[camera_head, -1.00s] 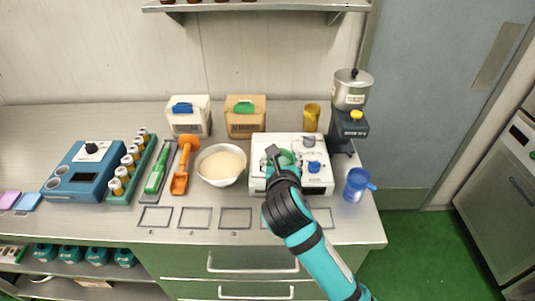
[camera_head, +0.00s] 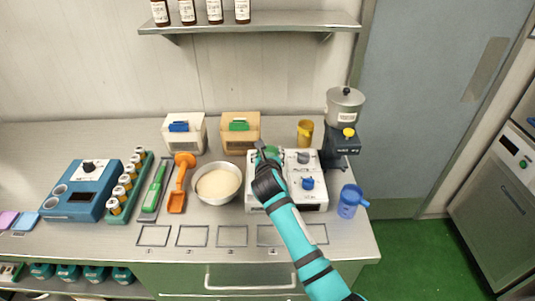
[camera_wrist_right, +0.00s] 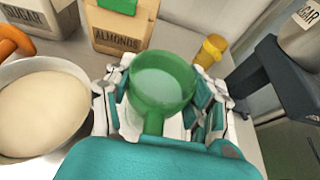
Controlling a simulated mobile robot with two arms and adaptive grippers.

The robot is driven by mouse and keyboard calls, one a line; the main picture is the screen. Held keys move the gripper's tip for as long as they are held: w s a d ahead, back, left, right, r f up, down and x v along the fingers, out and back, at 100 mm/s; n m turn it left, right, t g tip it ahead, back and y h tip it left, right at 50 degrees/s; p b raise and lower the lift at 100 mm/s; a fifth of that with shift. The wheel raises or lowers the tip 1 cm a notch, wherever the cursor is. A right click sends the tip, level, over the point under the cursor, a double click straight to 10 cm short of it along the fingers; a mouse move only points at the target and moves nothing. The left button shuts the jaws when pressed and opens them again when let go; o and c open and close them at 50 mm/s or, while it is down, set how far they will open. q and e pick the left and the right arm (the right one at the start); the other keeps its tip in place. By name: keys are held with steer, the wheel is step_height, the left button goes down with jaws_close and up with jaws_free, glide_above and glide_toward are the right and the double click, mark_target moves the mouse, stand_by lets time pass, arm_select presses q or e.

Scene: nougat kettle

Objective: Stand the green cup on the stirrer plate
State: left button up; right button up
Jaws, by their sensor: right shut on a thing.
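The green cup (camera_wrist_right: 162,85) is in my right gripper (camera_wrist_right: 165,112), whose fingers close around its sides in the wrist view. In the head view the green cup (camera_head: 271,151) shows only partly, past my right gripper (camera_head: 265,165). The white stirrer plate (camera_head: 319,186), with a grey and a blue knob, is under and beside the hand. The gripper and arm hide its left part. I cannot tell whether the cup touches the plate. My left gripper is not in view.
A bowl of pale powder (camera_head: 218,184) stands left of the stirrer plate. An almonds box (camera_head: 240,134) and a yellow cup (camera_head: 305,133) are behind it. A grinder (camera_head: 342,135) and a blue cup (camera_head: 349,201) stand to its right. Empty marked frames lie in front.

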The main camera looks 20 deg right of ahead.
steer(key=shift+f, duration=0.15)
steer(key=o, duration=1.3)
steer(key=shift+o, duration=0.2)
steer(key=b+v, duration=0.1)
steer(key=v, duration=1.1)
